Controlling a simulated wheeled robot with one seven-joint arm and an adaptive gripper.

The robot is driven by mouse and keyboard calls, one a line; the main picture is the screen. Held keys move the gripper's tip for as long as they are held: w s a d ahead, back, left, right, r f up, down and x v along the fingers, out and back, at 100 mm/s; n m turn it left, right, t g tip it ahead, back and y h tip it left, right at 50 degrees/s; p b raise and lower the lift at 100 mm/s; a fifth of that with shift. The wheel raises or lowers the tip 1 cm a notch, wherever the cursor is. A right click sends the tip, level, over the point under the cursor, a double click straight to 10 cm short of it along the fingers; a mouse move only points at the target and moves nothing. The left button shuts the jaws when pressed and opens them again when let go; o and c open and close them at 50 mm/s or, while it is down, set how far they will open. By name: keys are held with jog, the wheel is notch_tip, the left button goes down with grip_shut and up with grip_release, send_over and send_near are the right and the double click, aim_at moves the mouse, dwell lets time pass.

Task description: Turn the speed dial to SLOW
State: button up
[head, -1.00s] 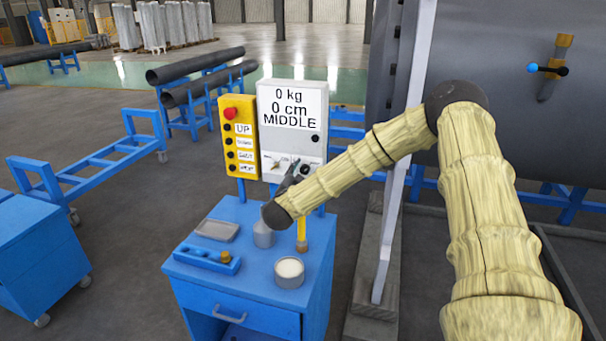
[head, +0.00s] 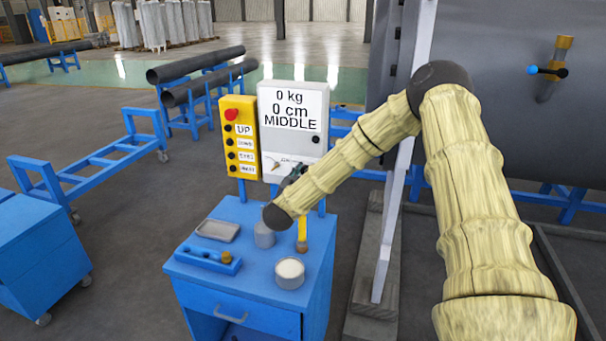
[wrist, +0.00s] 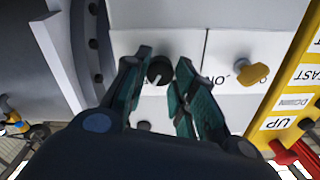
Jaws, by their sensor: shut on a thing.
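The speed dial (wrist: 159,71) is a round black knob with a pale pointer mark, on the light control panel (wrist: 190,20). My gripper (wrist: 160,80) has its two teal fingers on either side of the dial and is shut on it in the wrist view. In the head view my gripper (head: 296,172) is at the lower right of the panel and hides the dial. The display (head: 291,108) reads 0 kg, 0 cm, MIDDLE. Lettering near the dial is partly hidden by the fingers.
A yellow key-like knob (wrist: 252,72) is beside the dial. A yellow button box (head: 240,140) with a red button adjoins the panel. Below stands a blue cart (head: 240,290) with a tray (head: 217,230), a can (head: 289,272) and other items. A large grey shell (head: 500,120) is at right.

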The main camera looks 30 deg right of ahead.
jog(key=shift+w+r+n+p, duration=0.1)
jog(key=shift+n+p, duration=0.65)
jog(key=shift+n, duration=6.85)
jog(key=o, duration=1)
jog(key=shift+o, duration=0.2)
